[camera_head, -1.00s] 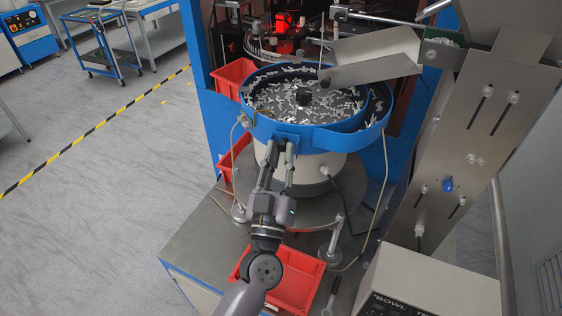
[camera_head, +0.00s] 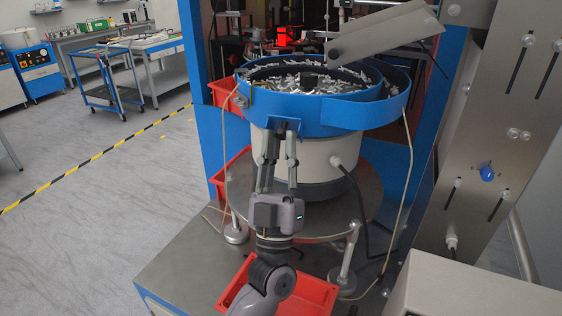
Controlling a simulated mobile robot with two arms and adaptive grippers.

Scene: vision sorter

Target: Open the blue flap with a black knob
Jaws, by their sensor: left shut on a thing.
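The blue flap (camera_head: 284,123) is a small panel on the front of the blue bowl rim (camera_head: 340,113). My left gripper (camera_head: 280,132) reaches up from below, with its fingertips at the lower edge of the flap. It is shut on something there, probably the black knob. I cannot make out the knob, which seems hidden by the fingers. The bowl (camera_head: 325,83) holds many small whitish parts and has a black hub (camera_head: 308,83) in its middle. My right gripper is not in view.
The white feeder body (camera_head: 318,157) stands on a round metal plate (camera_head: 330,215). A red bin (camera_head: 309,290) lies below, partly behind my arm. A metal chute (camera_head: 385,35) hangs over the bowl. A grey panel (camera_head: 500,120) stands at the right. Open floor lies at the left.

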